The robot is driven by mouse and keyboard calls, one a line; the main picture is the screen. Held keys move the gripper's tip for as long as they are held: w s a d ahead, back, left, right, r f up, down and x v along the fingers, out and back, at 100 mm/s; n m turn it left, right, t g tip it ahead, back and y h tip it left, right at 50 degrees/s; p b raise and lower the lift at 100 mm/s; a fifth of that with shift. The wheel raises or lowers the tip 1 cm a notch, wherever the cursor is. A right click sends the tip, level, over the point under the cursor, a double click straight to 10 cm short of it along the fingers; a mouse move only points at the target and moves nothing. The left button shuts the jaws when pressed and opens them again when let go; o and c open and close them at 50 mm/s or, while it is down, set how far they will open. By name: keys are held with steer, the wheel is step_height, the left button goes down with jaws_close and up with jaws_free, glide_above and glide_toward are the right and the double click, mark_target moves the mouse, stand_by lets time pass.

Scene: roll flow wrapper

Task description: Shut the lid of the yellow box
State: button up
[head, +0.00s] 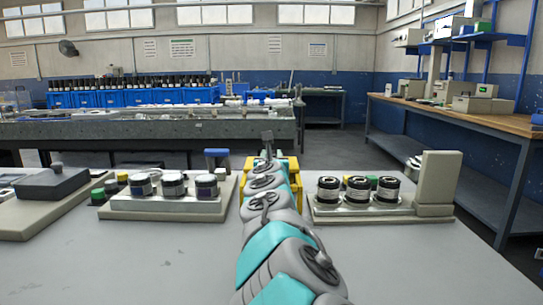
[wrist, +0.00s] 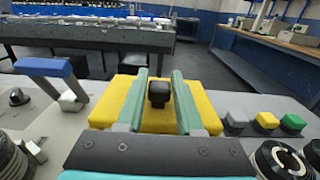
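The yellow box (wrist: 208,112) is beyond my gripper in the wrist view, with a black knob (wrist: 159,94) in the middle of its yellow top. In the head view the yellow box (head: 250,165) is largely hidden behind my arm. My gripper (wrist: 159,72) is open, its two teal fingers apart on either side of the knob as seen from the wrist. Clear gaps show between the knob and each finger. In the head view my gripper (head: 267,138) is small and reaches over the box. I cannot tell how far the lid is open.
A blue-handled lever (wrist: 43,67) stands left of the box. Grey, yellow and green buttons (wrist: 266,120) lie to its right. The front right of the grey table (head: 420,260) is clear.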

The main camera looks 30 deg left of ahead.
jaws_close()
stand_by(1.0)
